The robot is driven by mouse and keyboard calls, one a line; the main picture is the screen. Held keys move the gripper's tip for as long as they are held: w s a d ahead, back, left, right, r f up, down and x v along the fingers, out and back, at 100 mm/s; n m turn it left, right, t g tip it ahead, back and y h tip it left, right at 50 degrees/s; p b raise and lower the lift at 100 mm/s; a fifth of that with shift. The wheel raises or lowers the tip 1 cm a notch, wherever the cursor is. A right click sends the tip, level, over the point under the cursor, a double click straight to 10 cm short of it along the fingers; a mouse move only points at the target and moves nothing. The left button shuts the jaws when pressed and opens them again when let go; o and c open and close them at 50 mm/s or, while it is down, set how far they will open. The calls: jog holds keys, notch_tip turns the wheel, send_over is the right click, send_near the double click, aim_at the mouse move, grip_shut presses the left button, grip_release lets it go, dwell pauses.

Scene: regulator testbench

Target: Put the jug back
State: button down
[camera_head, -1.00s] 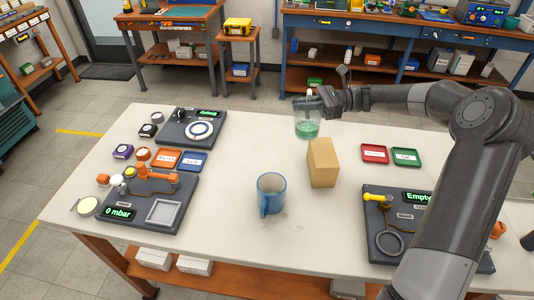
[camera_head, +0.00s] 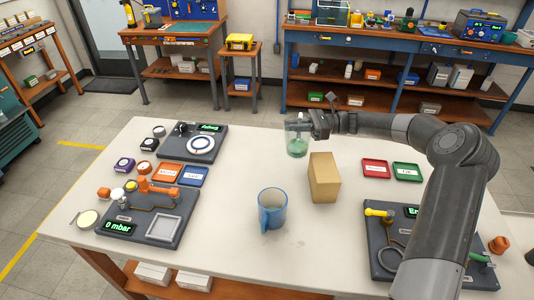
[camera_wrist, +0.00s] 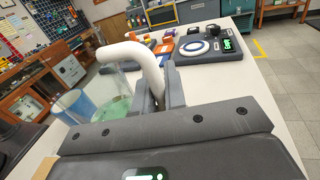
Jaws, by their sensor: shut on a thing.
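The jug (camera_head: 297,145) is clear, with green liquid in it and a white handle (camera_wrist: 137,54). It is over the far part of the white table, behind the cardboard-brown block. My gripper (camera_head: 318,123) is shut on the handle, which passes between the fingers in the wrist view (camera_wrist: 163,98). The jug looks roughly upright in the head view; I cannot tell how far its base is above the table. At the right, a dark station (camera_head: 382,238) has a grey ring, a yellow-handled valve and a display partly hidden by my arm.
The brown block (camera_head: 324,178) and a blue mug (camera_head: 272,210) stand mid-table. A dark station with a white-blue ring (camera_head: 201,144) is at the far left; a 0 mbar station (camera_head: 130,215) is nearer. Red (camera_head: 376,168) and green (camera_head: 407,172) trays lie right. Free tabletop lies left of the mug.

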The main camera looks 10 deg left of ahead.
jog(key=a+f, duration=0.2)
jog(key=a, duration=0.1)
jog(key=w+a+f, duration=0.1)
jog(key=a, duration=0.2)
jog(key=a+f, duration=0.2)
jog(key=a, duration=0.1)
jog(key=shift+w+a+f, duration=0.1)
jog(key=shift+w+f, duration=0.15)
jog(key=shift+f, duration=2)
jog(key=shift+f, duration=0.1)
jog(key=c, duration=1.5)
grip_release()
